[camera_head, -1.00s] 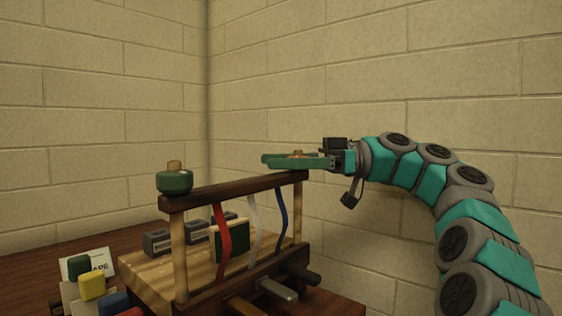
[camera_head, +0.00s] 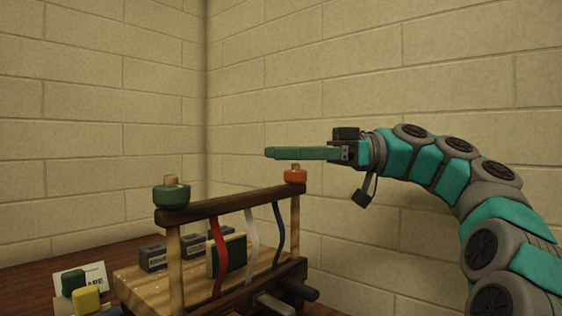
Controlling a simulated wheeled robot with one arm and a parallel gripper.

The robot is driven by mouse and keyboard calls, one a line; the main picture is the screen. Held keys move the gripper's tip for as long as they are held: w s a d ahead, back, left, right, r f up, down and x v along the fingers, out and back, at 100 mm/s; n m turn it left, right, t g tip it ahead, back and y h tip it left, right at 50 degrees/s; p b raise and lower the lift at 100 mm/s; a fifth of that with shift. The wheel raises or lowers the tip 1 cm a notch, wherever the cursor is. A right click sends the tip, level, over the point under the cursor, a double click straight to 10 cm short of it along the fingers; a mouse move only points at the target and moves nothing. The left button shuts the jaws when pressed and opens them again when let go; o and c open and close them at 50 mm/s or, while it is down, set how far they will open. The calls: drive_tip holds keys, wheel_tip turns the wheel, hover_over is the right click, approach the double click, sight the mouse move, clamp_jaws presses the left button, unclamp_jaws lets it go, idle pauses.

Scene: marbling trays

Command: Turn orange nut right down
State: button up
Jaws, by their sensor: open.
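The orange nut (camera_head: 295,176) sits at the right end of the dark wooden top bar (camera_head: 235,202), on a pale post whose tip shows just above it. My gripper (camera_head: 272,153) is open and level, above the nut and apart from it. Its green fingers point left, and one finger hides most of the other. A green nut (camera_head: 171,196) sits at the left end of the bar, with a pale peg tip above it.
Red (camera_head: 218,255), white (camera_head: 252,235) and blue (camera_head: 279,230) strips hang below the bar. Grey blocks (camera_head: 152,257) and a green-faced block (camera_head: 229,254) stand behind. Yellow (camera_head: 87,299) and dark green (camera_head: 73,282) pieces lie at lower left.

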drive_tip(key=s+d+r+b, duration=0.1)
drive_tip(key=s+d+b, duration=0.1)
drive_tip(key=s, duration=0.8)
drive_tip(key=shift+s+d, duration=0.35)
drive_tip(key=shift+d, duration=0.4)
drive_tip(key=shift+c, duration=0.2)
